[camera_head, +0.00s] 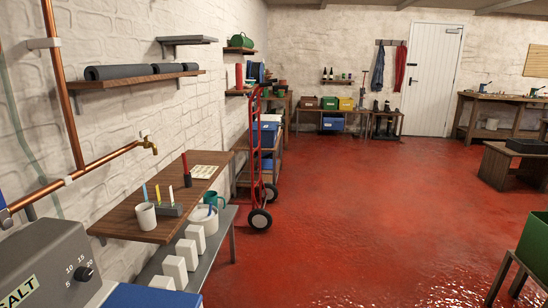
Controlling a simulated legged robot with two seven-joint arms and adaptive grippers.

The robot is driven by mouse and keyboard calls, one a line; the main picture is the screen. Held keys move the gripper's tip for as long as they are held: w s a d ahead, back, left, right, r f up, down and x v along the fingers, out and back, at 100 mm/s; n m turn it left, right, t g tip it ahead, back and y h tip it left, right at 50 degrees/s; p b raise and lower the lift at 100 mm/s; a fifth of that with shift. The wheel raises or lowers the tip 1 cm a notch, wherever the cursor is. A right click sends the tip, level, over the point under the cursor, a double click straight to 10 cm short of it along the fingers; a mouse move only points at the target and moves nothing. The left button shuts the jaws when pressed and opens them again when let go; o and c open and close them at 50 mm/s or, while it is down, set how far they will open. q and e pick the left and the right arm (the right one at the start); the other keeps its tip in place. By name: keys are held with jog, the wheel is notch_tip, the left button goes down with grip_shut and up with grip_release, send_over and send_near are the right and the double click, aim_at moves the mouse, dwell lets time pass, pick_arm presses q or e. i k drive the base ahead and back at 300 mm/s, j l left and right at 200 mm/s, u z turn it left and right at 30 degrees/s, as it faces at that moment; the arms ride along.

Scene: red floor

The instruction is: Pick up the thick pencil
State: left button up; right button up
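Several slim upright sticks that look like pencils stand on the wooden wall shelf (128,222) at the left. They are a light-blue one (145,192), a yellow one (158,194) and a blue one (171,196). The yellow and blue ones stand at a dark grey block (172,210); the light-blue one rises behind or from a white mug (146,216). A thicker red-and-dark upright object (186,169) stands further back on the shelf. I cannot tell which is the thick pencil. Neither of my grippers is in view.
White blocks (174,271) line a lower grey bench. A grey box marked SALT (45,262) fills the lower left. A red hand truck (257,150) stands beyond. The red floor (345,200) is open at centre.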

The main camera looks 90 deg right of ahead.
aim_at(183, 155)
jog(key=l+z, duration=0.25)
jog(key=z, duration=0.15)
jog(key=i+l+z, duration=0.15)
jog(key=z, duration=0.3)
jog(key=i+l+z, duration=0.15)
jog(key=l+z, duration=0.25)
jog(key=i+z, duration=0.15)
jog(key=z, duration=0.3)
jog(key=i+l, duration=0.2)
jog(key=i+u, duration=0.05)
jog(key=i, duration=0.05)
